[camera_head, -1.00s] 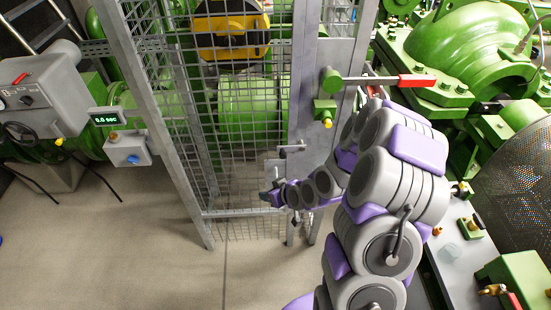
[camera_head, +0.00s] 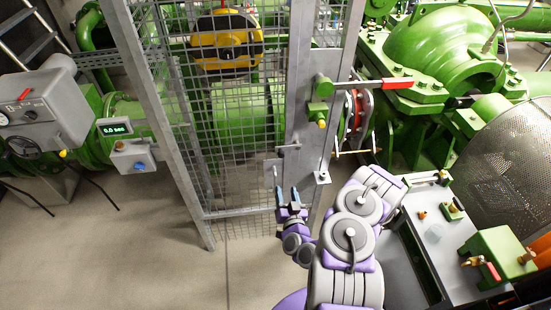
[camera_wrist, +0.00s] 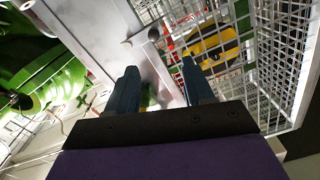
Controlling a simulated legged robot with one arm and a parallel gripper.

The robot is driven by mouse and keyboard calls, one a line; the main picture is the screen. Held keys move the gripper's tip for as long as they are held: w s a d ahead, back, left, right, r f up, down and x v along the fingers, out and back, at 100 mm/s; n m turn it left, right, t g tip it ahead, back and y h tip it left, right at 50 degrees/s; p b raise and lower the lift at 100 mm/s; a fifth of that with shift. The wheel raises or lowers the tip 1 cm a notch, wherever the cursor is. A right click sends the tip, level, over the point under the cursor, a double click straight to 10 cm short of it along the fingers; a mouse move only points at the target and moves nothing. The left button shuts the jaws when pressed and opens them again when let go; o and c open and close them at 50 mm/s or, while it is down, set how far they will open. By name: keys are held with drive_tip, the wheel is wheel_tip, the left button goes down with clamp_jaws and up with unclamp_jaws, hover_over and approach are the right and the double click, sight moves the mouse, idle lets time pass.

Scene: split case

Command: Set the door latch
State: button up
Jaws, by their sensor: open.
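The mesh door (camera_head: 236,120) stands in a grey metal frame, in the middle of the head view. A small metal latch bar (camera_head: 288,149) sits on its post; I cannot tell how it is set. A round-ended metal piece, seemingly part of the latch, shows in the wrist view (camera_wrist: 153,34), beyond my fingertips. My gripper (camera_head: 287,190) is below the latch bar, in front of the door's lower part. In the wrist view my gripper (camera_wrist: 159,64) has its two dark fingers apart, with nothing held between them.
A red-handled lever (camera_head: 384,84) on a green body juts right from the post above. A grey control box (camera_head: 40,105) and a small display (camera_head: 115,127) stand at left. Green machinery (camera_head: 440,50) and a bench (camera_head: 450,245) crowd the right.

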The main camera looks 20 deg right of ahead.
drive_tip(key=b, duration=1.5)
approach(282, 156)
drive_tip(key=w, duration=0.4)
drive_tip(key=x, duration=0.2)
drive_tip(key=d+x, duration=0.1)
drive_tip(key=x, duration=0.2)
drive_tip(key=shift+s+f, duration=0.15)
drive_tip(key=shift+w, duration=0.35)
drive_tip(key=shift+c, duration=0.2)
clamp_jaws()
